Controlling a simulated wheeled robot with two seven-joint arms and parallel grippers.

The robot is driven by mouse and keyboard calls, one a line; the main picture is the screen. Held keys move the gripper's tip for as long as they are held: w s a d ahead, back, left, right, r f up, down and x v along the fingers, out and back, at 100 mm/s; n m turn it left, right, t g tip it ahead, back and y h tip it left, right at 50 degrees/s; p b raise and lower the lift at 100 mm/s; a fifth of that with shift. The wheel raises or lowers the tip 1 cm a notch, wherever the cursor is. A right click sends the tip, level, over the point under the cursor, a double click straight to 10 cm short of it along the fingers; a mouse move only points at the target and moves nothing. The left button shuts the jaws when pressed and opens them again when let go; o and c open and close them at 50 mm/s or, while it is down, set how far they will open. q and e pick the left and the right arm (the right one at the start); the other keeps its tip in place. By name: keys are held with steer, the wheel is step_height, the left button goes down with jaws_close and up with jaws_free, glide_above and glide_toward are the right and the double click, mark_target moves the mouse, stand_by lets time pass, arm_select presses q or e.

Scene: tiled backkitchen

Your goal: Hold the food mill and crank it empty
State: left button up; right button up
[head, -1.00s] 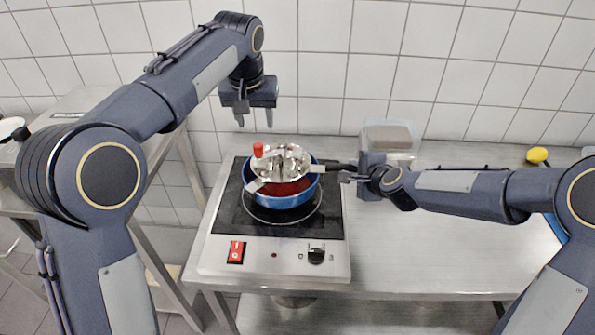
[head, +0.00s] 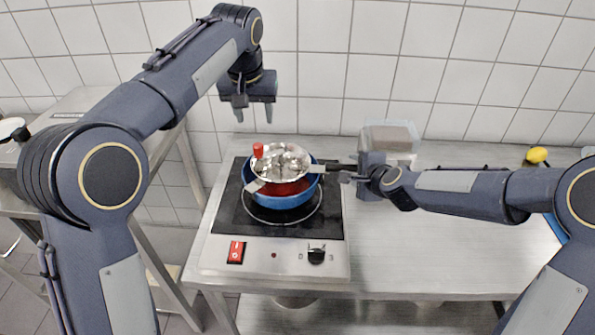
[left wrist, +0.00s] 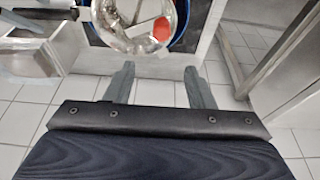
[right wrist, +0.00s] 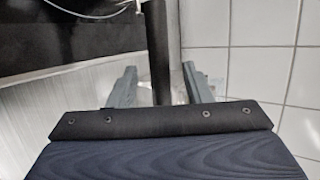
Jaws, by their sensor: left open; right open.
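The steel food mill (head: 283,165) sits over a blue pot (head: 285,201) on the hotplate. Its red crank knob (head: 258,150) stands at the upper left of the mill. Red stuff shows between the mill and the pot's rim; the mill's inside is hard to make out. The mill also shows at the top of the left wrist view (left wrist: 118,38). My left gripper (head: 254,116) is open and empty, above and behind the mill. My right gripper (head: 347,177) is open around the mill's dark handle (right wrist: 160,45), which runs between its fingers in the right wrist view.
The hotplate (head: 222,262) has a red switch (head: 236,252) and a black dial (head: 316,256) at its front. A clear container (head: 391,135) stands behind my right gripper. A yellow thing (head: 537,155) lies at the far right. The steel table (head: 430,255) is bare at front right.

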steer(key=shift+f, duration=0.1)
